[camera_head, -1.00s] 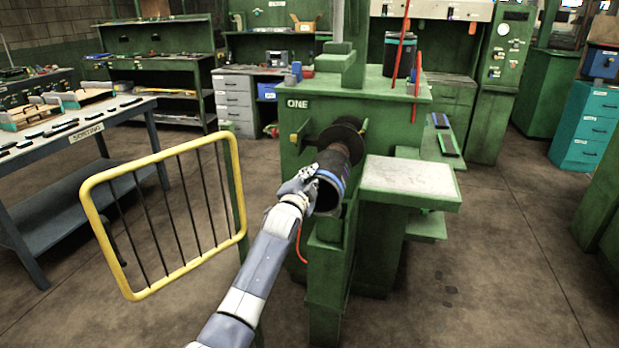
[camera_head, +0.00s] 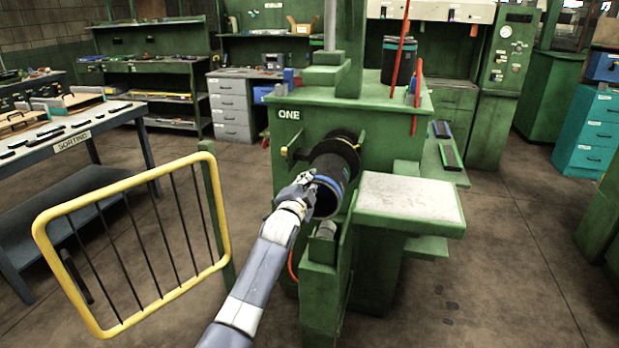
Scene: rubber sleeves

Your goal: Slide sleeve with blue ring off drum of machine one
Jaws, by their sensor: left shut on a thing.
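The black sleeve with a blue ring (camera_head: 333,172) lies along the drum line of machine one (camera_head: 385,115), its open near end facing me and tilted down. The blue ring shows near that end. My left gripper (camera_head: 305,192) is shut on the left side of the sleeve's near end. A dark round flange (camera_head: 347,146) stands behind the sleeve. The drum is hidden, so I cannot tell how much of it is inside the sleeve. My right gripper is not in view.
A yellow-framed gate (camera_head: 222,215) stands open at the left. A pale-topped green side table (camera_head: 408,199) stands close right of the sleeve. Another black sleeve (camera_head: 397,62) stands upright on the machine. The sorting table (camera_head: 75,141) is far left; floor at right is clear.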

